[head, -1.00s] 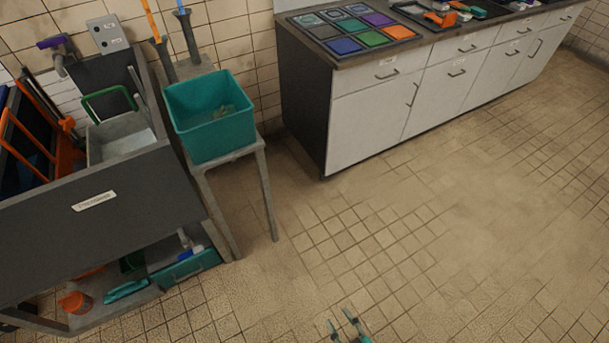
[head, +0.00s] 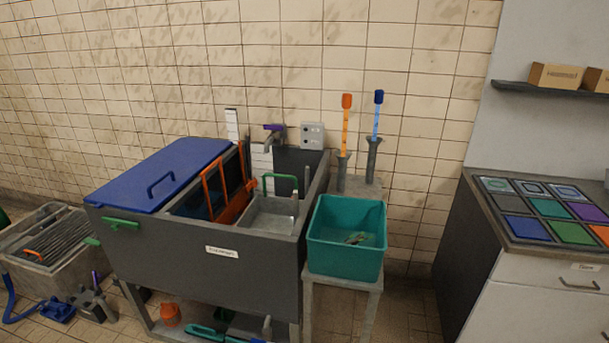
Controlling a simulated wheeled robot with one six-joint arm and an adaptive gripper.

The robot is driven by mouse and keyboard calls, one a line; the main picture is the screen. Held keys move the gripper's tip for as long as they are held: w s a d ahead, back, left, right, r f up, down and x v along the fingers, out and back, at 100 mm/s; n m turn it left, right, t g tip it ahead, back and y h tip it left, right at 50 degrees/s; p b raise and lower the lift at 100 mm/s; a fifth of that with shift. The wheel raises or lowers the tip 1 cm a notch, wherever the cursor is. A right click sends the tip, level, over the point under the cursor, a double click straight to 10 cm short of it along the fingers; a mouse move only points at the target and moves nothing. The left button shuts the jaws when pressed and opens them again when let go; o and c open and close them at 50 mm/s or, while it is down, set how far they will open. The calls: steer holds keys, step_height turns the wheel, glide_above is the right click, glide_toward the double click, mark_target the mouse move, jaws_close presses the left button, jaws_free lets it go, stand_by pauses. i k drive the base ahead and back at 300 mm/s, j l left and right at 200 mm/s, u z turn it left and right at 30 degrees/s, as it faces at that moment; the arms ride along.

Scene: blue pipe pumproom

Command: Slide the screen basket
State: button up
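A grey box with a raised green handle (head: 281,176) sits inside the right part of the dark grey trough (head: 240,270). It looks like the screen basket (head: 268,222), though I cannot be sure. An upright orange frame (head: 228,190) stands in the trough just left of it. A blue lid (head: 168,172) with a handle covers the trough's left part. The trough's front wall hides the lower part of the basket. My gripper is not in view.
A teal bin (head: 345,255) on a grey stand is right of the trough. Two upright holders with orange and blue handles (head: 377,115) stand behind it. A purple-handled tap (head: 274,130) is at the wall. A counter (head: 520,255) is at right, a grated grey basin (head: 45,245) at left.

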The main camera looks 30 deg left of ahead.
mark_target(265, 212)
steer(key=l+u, duration=0.15)
steer(key=u, duration=0.25)
steer(key=l+u, duration=0.2)
steer(key=u, duration=0.15)
steer(key=l+u, duration=0.2)
steer(key=u, duration=0.6)
